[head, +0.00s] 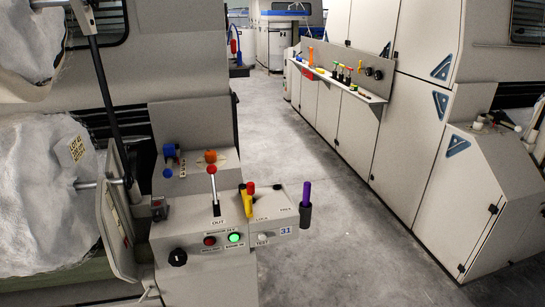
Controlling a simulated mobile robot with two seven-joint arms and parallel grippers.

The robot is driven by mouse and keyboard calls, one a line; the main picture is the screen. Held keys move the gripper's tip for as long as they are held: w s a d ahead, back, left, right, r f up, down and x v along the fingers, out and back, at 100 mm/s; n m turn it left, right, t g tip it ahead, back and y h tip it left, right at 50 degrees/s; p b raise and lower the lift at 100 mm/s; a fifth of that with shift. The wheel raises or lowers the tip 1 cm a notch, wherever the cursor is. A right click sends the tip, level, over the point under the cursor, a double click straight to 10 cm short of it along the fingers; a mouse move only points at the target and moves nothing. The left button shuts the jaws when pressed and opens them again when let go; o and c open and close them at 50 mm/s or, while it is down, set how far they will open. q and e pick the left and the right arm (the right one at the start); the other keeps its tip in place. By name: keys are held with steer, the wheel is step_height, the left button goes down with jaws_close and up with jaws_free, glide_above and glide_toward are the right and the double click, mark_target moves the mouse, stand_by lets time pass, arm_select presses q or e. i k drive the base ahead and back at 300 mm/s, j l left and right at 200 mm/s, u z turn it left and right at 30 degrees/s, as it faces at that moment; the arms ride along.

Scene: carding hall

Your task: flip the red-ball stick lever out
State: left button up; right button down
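The red-ball stick lever (213,188) stands on the sloped top of the grey control console (190,222) in the head view. It has a red ball on a thin pale shaft, which rises nearly upright from a dark slot. An "OUT" label lies at the near side of its base. Any label on the far side of the slot cannot be read. Neither of my grippers shows in this view, and nothing is touching the lever.
Close by are an orange knob (210,156), a blue knob (168,150), a yellow handle (246,203) and a purple handle (306,194). The front has a black knob (177,257) and a lit green button (234,238). Open floor (330,235) lies right, before grey cabinets (410,140).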

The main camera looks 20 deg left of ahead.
mark_target(211, 169)
steer(key=i+l+z, duration=0.2)
steer(key=i+z, duration=0.65)
steer(key=i, duration=0.2)
steer(key=i+l+u, duration=0.1)
steer(key=i+u, duration=0.4)
steer(key=i+l+u, duration=0.25)
steer(key=u, duration=0.25)
steer(key=i+u, duration=0.1)
steer(key=u, duration=0.35)
steer(key=i+l+u, duration=0.1)
steer(key=u, duration=0.3)
steer(key=i+l+u, duration=0.1)
steer(key=u, duration=0.35)
steer(key=l+u, duration=0.25)
steer(key=u, duration=0.15)
steer(key=i+l+u, duration=0.1)
steer(key=u, duration=0.35)
steer(key=l+u, duration=1.3)
steer(key=u, duration=0.15)
steer(key=i, duration=0.05)
